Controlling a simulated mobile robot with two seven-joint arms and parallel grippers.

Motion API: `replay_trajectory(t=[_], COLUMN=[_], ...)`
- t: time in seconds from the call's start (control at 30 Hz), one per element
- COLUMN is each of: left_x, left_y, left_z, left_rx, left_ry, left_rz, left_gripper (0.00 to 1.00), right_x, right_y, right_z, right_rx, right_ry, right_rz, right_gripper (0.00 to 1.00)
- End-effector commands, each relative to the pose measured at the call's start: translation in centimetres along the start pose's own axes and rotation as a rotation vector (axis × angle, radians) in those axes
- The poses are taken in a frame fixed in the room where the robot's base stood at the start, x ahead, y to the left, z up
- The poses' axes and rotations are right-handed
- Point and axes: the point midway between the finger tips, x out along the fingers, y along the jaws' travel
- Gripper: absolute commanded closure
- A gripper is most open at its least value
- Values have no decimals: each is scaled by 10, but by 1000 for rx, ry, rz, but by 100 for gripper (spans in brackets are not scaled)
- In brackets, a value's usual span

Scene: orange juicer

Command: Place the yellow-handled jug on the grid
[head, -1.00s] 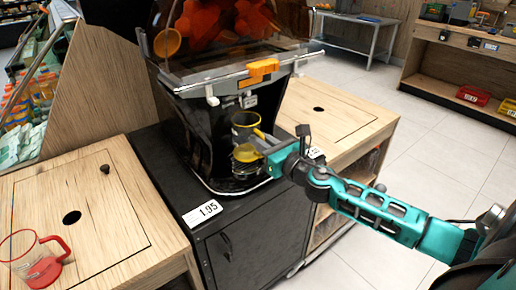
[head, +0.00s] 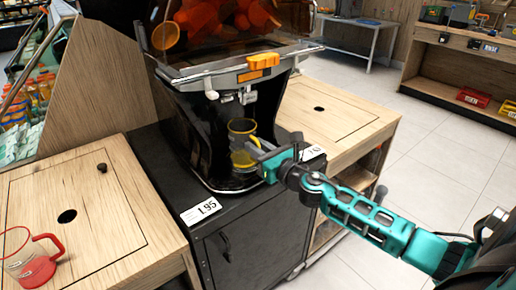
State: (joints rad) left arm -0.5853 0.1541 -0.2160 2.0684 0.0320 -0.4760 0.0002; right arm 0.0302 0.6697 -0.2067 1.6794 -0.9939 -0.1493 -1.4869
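The clear jug with the yellow rim and yellow handle (head: 242,127) stands upright in the front bay of the black juicer (head: 205,125), below the spout. The grid under it is dark and mostly hidden, so I cannot tell whether the jug's bottom touches it. My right gripper (head: 262,152) comes in from the right and is at the jug's handle side. Its fingertips overlap the handle, and I cannot make out whether they are closed on it. My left gripper is not in view.
A jug with a red handle (head: 32,262) stands on the wooden counter (head: 115,200) at the left. A black cabinet (head: 258,245) with a price tag (head: 201,210) carries the juicer. Another wooden counter (head: 330,108) adjoins on the right. The tiled floor (head: 430,150) is open.

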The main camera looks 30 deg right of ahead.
Motion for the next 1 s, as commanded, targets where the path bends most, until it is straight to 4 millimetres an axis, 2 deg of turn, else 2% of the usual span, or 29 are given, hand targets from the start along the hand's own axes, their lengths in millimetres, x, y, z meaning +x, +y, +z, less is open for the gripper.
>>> replay_trajectory(t=[0.03,0.17,0.53,0.67,1.0], left_x=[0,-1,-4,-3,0], left_y=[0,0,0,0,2], left_z=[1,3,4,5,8], left_rx=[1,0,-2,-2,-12], left_ry=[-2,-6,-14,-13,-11], left_rz=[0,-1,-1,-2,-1], left_gripper=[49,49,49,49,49], right_x=[0,0,-2,-17,-70], right_y=[0,0,0,0,0], right_z=[0,0,4,1,1], right_rx=[0,0,1,0,3], right_ry=[0,1,2,3,3], right_rz=[0,0,0,0,0], right_gripper=[72,60,59,59,59])
